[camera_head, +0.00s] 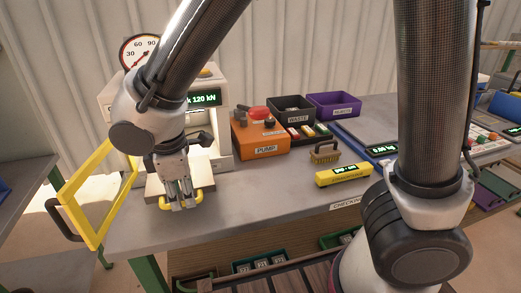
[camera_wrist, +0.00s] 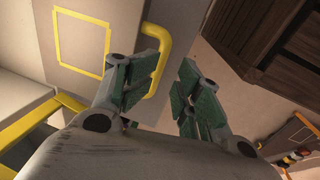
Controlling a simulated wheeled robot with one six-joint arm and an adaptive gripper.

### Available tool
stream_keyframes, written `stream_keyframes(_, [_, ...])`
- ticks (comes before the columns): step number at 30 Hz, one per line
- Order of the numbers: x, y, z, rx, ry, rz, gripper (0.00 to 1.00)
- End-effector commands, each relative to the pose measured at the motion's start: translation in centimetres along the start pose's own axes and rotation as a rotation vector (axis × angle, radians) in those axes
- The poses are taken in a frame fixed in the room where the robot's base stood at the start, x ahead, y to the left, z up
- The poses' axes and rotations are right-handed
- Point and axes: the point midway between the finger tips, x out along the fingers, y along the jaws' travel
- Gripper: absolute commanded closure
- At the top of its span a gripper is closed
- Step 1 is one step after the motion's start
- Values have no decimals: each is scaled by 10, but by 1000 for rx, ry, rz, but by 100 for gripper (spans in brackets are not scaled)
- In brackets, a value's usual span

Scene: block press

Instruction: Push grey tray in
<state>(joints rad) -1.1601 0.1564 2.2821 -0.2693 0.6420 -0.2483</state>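The grey tray (camera_head: 207,187) juts out from the front of the press (camera_head: 222,128), with a yellow handle (camera_head: 164,204) on its front edge. In the wrist view, the tray top (camera_wrist: 122,14) carries a yellow square outline, and the handle (camera_wrist: 157,38) shows partly behind one finger. My gripper (camera_head: 182,206) points down at the handle. In the wrist view, my gripper (camera_wrist: 166,92) has its green-padded fingers apart with nothing between them. The handle lies beside the left finger; I cannot tell whether they touch.
A yellow-framed guard door (camera_head: 97,195) stands open at the left of the press. An orange pump box (camera_head: 262,138), a waste bin (camera_head: 292,108), a brush (camera_head: 324,152) and a yellow device (camera_head: 343,175) stand to the right. The bench top before them is clear.

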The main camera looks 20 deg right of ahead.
Motion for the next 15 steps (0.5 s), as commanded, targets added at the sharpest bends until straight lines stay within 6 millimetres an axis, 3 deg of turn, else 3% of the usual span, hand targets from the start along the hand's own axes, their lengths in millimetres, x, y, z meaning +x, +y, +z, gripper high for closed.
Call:
stream_keyframes(7, [-57,1,-1,0,5,3,66])
stream_keyframes(12, [-48,-20,32,148,-66,-55,66])
stream_keyframes(15, [-54,-18,55,231,-69,-67,66])
